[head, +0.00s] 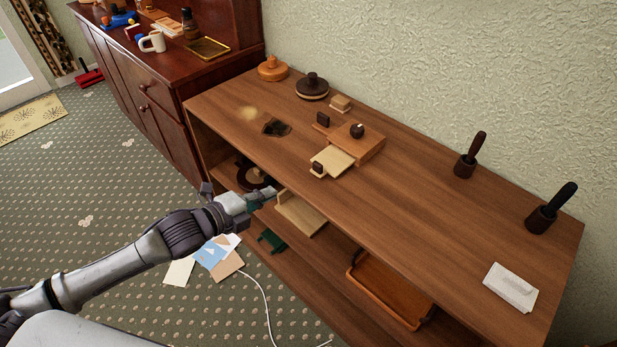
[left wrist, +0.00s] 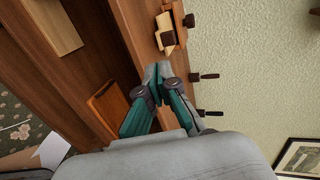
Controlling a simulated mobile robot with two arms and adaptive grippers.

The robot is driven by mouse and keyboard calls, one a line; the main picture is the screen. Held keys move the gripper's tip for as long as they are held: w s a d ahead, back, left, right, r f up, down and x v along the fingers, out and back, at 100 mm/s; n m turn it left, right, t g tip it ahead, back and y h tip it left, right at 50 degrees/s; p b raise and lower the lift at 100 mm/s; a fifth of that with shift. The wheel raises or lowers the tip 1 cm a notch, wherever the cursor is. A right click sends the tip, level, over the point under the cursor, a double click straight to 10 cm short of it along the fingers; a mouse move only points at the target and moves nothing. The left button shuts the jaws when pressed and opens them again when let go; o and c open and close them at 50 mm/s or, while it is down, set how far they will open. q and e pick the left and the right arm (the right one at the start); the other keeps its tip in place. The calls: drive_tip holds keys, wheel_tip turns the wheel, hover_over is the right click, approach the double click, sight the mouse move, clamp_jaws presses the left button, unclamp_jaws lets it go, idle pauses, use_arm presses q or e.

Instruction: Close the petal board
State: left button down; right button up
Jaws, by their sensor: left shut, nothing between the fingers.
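What looks like the petal board is a flat brown wooden block (head: 366,141) with a dark round knob, on the top of the long shelf unit. A pale slab (head: 333,160) with a small dark knob sticks out from its front left side. The pale slab also shows in the left wrist view (left wrist: 163,22), just beyond my fingertips. My left gripper (head: 270,192) is shut and empty, at the front edge of the shelf unit, left of and lower than the slab. Its closed fingers show in the left wrist view (left wrist: 157,70). My right gripper is out of view.
The shelf unit (head: 430,205) has clear top space right of the block. Two dark-handled tools in cups (head: 465,167) stand toward the back right. Round lidded pieces (head: 312,88) stand at the back left. A pale board (head: 300,213) and an orange tray (head: 385,295) lie on lower shelves.

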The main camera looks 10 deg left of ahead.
sight(316, 169)
use_arm(q)
drive_tip(key=x, duration=0.4)
drive_tip(key=r+p+x, duration=0.1)
drive_tip(key=x, duration=0.8)
drive_tip(key=shift+w+d+r, duration=0.2)
drive_tip(key=shift+w+d, duration=0.25)
drive_tip(key=shift+d, duration=0.1)
